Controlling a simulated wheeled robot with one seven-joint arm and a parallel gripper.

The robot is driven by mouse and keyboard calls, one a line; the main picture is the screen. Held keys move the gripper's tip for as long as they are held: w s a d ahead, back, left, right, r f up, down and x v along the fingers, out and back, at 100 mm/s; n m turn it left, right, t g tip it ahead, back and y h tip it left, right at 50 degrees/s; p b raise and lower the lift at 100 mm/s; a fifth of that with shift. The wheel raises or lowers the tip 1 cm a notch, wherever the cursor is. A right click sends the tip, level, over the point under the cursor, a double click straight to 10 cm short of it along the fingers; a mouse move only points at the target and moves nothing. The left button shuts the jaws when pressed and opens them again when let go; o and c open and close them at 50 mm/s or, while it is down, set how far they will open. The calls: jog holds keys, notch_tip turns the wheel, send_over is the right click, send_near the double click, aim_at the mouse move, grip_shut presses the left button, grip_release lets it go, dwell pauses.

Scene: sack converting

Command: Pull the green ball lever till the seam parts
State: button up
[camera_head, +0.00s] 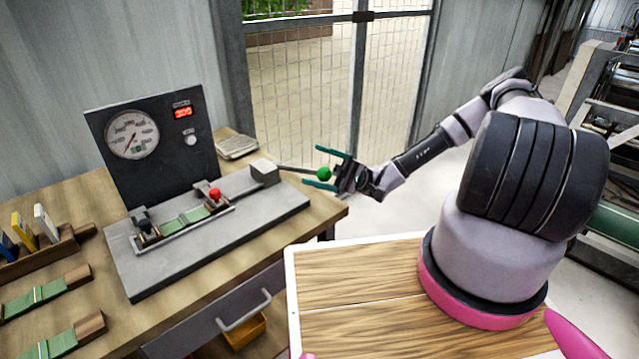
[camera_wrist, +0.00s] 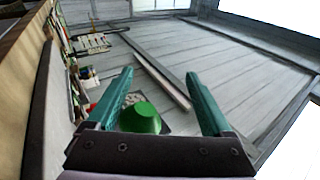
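The green ball (camera_head: 323,173) sits at the end of a thin metal lever (camera_head: 296,169) that sticks out to the right from a grey block (camera_head: 264,172) on the test rig. My gripper (camera_head: 326,167) is open, with its teal fingers on either side of the ball. In the wrist view the green ball (camera_wrist: 141,118) shows between the open fingers (camera_wrist: 162,98), nearer the left one; I cannot tell if it touches. A green strip (camera_head: 185,221) with a seam lies in the rig's clamps, beside a red knob (camera_head: 215,194). The seam's state is too small to tell.
A black panel (camera_head: 152,150) with a round gauge and red display stands behind the rig's grey base plate (camera_head: 205,250). Green samples (camera_head: 38,298) and a wooden rack (camera_head: 45,255) lie at left. A drawer handle (camera_head: 245,312) juts from the bench front.

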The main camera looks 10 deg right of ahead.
jog(key=shift+r, duration=1.9)
jog(key=s+v, duration=0.1)
jog(key=v, duration=1.1)
jog(key=shift+d, duration=0.45)
jog(key=shift+w, duration=0.15)
